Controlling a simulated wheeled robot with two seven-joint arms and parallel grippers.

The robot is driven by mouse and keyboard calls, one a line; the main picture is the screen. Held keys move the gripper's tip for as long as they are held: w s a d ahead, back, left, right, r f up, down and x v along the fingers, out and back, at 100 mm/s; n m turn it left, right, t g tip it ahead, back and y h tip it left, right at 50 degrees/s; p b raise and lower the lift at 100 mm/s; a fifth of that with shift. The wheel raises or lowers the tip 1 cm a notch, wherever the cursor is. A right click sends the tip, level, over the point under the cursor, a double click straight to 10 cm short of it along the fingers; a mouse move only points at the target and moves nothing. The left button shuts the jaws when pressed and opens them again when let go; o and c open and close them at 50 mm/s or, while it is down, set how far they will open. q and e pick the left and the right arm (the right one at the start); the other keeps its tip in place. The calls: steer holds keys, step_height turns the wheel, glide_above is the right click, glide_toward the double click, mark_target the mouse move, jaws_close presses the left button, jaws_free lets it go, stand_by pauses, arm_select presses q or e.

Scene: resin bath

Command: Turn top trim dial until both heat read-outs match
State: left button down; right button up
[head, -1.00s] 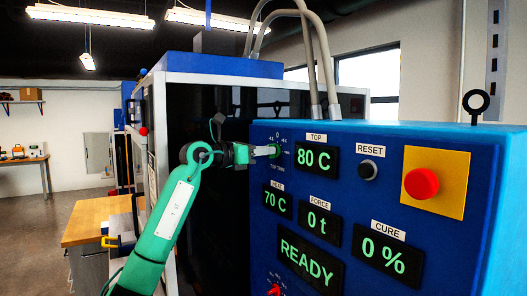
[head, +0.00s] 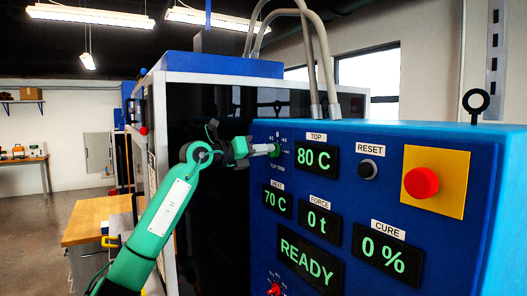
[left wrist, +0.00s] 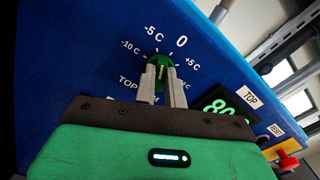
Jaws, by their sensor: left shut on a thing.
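The top trim dial (left wrist: 160,62) is a green knob on the blue panel. Its scale shows marks from -10 C through 0 to +5 C and beyond. My left gripper (left wrist: 161,78) is shut on the dial, one finger on each side; in the head view the gripper (head: 272,150) reaches the dial from the left. The TOP read-out (head: 313,157) shows 80 C. The HEAT read-out (head: 277,201) below it shows 70 C. The fingers hide part of the dial and its label in the wrist view. My right gripper is not in view.
A RESET button (head: 367,171) and a red stop button on a yellow plate (head: 421,182) lie to the right. Below are read-outs for FORCE (head: 319,222), READY (head: 309,262) and CURE (head: 381,254). A red knob (head: 273,290) sits at the bottom edge.

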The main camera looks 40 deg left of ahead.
arm_select(q)
steer(key=shift+a+f+n+p, duration=0.1)
steer(key=shift+n+p, duration=0.1)
steer(key=shift+n, duration=2.95)
steer(key=shift+f+n+p, duration=0.1)
steer(key=shift+n+p, duration=0.1)
steer(key=shift+n, duration=2.95)
steer(key=c, duration=1.5)
jaws_free()
